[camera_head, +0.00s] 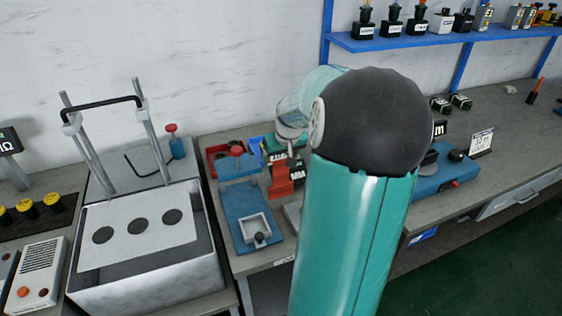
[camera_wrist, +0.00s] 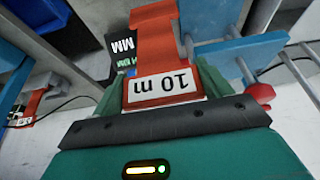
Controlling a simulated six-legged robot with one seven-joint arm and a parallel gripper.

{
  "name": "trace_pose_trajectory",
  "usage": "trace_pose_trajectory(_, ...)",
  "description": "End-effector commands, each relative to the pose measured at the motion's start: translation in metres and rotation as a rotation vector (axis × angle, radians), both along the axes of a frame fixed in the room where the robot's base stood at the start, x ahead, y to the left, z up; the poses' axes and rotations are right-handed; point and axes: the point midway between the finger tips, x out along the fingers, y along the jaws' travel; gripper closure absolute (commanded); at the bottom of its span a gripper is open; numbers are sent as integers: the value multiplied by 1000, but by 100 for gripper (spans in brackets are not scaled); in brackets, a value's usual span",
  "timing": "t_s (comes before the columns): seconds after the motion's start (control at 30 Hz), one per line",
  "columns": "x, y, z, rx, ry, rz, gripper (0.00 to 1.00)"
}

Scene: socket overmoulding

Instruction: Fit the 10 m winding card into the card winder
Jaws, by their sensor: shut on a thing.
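The 10 m winding card (camera_wrist: 156,50) is orange-red with a narrowed middle and a white "10 m" label, upside down in the wrist view. My gripper (camera_wrist: 160,88) is shut on its labelled end, with a green finger on each side. In the head view the orange-red piece (camera_head: 280,181) left of my arm appears to be this card, above the bench. My arm hides most of the gripper there. A blue device (camera_head: 445,176) with a black knob and a red button stands right of my arm, partly hidden. I cannot tell whether it is the card winder.
A blue fixture (camera_head: 250,205) with a pale square recess is left of the card. A steel tank (camera_head: 150,270) with a holed plate stands further left. A sign (camera_head: 481,142) stands behind the right blue device. A blue shelf (camera_head: 430,40) with bottles crosses the wall.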

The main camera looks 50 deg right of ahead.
Motion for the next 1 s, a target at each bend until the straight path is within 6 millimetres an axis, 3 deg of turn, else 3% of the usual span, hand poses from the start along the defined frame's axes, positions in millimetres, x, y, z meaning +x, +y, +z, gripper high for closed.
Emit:
trace_pose_trajectory(0.13,-1,0,-21,2,1,-1,59)
trace_pose_trajectory(0.5,-1,1,-25,1,0,0,59)
trace_pose_trajectory(0.53,-1,1,-25,1,0,0,19)
trace_pose_trajectory(0.63,-1,0,-25,1,0,0,1)
trace_pose_trajectory(1.0,-2,0,-20,0,0,-1,1)
